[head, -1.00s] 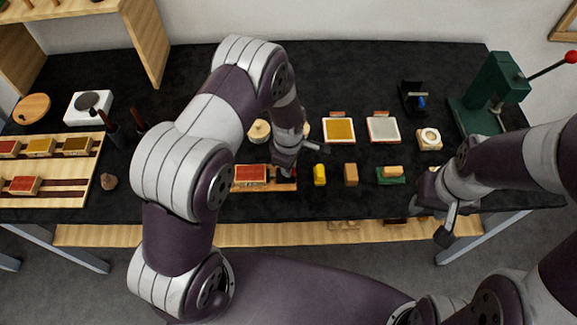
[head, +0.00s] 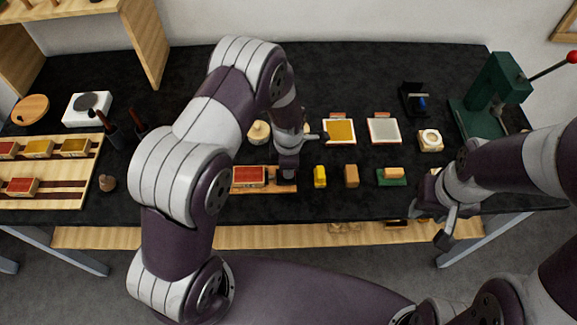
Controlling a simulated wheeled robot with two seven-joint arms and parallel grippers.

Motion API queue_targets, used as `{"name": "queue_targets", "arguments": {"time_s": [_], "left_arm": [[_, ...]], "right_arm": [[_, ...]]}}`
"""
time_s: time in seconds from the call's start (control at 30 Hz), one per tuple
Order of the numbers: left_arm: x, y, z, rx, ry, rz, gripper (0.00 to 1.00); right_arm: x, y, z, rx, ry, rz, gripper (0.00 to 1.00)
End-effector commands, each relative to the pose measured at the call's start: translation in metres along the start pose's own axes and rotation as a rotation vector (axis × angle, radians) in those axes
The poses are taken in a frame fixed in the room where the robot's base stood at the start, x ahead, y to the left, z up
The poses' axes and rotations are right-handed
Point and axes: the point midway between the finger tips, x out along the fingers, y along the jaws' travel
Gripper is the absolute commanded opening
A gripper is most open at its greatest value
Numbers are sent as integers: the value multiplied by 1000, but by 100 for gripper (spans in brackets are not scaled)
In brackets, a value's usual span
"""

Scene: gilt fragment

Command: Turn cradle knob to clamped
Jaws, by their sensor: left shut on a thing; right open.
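The cradle (head: 272,189) is a low wooden base near the front middle of the black table. A red-topped block (head: 249,175) sits on its left part. My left gripper (head: 287,174) points down at the cradle's right end and is shut on the knob there. The knob itself is hidden by the gripper, so its setting cannot be read. My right gripper (head: 434,222) is open and empty at the table's front edge on the right.
A yellow block (head: 320,176), a tan block (head: 351,175) and a green block with a wooden top (head: 391,176) stand right of the cradle. Yellow (head: 339,131) and white (head: 384,130) pads lie behind. A green press (head: 492,95) stands at the back right.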

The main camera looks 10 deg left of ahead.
Motion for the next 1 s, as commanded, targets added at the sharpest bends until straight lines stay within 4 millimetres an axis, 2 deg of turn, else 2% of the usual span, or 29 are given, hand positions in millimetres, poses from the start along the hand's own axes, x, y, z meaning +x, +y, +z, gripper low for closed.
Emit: {"name": "queue_targets", "arguments": {"time_s": [0.3,0.33,0.4,0.77,0.87,1.0], "left_arm": [[-2,2,1,0,-2,5,0],[-2,2,1,0,-2,5,21],[-2,2,1,0,-2,5,40],[-6,1,0,0,-1,2,40],[-22,2,1,0,-3,6,40],[-58,2,1,0,-4,9,40]], "right_arm": [[0,0,0,0,0,0,43],[0,0,0,0,0,0,43],[0,0,0,0,0,0,43],[2,0,0,0,0,0,43],[6,0,1,0,0,0,43],[15,0,2,0,0,0,43]]}}
